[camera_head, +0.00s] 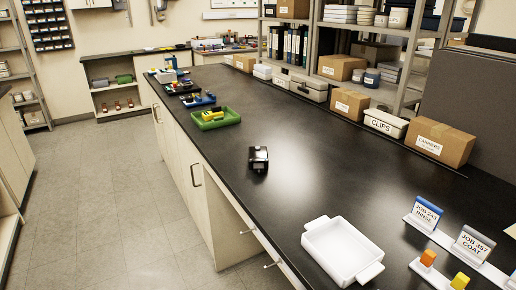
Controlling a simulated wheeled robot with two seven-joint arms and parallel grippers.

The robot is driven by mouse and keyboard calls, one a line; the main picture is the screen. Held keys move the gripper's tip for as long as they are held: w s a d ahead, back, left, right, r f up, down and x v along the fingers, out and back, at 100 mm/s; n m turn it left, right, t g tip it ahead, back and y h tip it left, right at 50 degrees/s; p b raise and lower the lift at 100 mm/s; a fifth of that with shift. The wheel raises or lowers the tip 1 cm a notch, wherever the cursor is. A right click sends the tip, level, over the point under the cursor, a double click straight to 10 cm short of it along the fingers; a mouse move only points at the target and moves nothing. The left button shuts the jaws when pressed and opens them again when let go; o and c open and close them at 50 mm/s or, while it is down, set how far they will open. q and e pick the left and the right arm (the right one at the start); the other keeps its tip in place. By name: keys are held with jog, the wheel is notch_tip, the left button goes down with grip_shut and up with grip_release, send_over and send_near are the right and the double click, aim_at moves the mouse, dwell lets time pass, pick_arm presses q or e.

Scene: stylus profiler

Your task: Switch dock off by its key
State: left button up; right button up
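A small dark device (258,158) sits alone on the black bench top, near the middle of the head view. It has a glossy black body with a few light marks on its front. I cannot tell for sure whether it is the dock. No key can be made out on it at this size. Neither of my grippers is in view.
A white tray (342,252) lies near the bench's front edge. Job cards (425,213) and small coloured blocks (428,257) stand at the lower right. A green tray (214,119) is farther back. Boxes (440,142) line the bench's right side. The bench around the device is clear.

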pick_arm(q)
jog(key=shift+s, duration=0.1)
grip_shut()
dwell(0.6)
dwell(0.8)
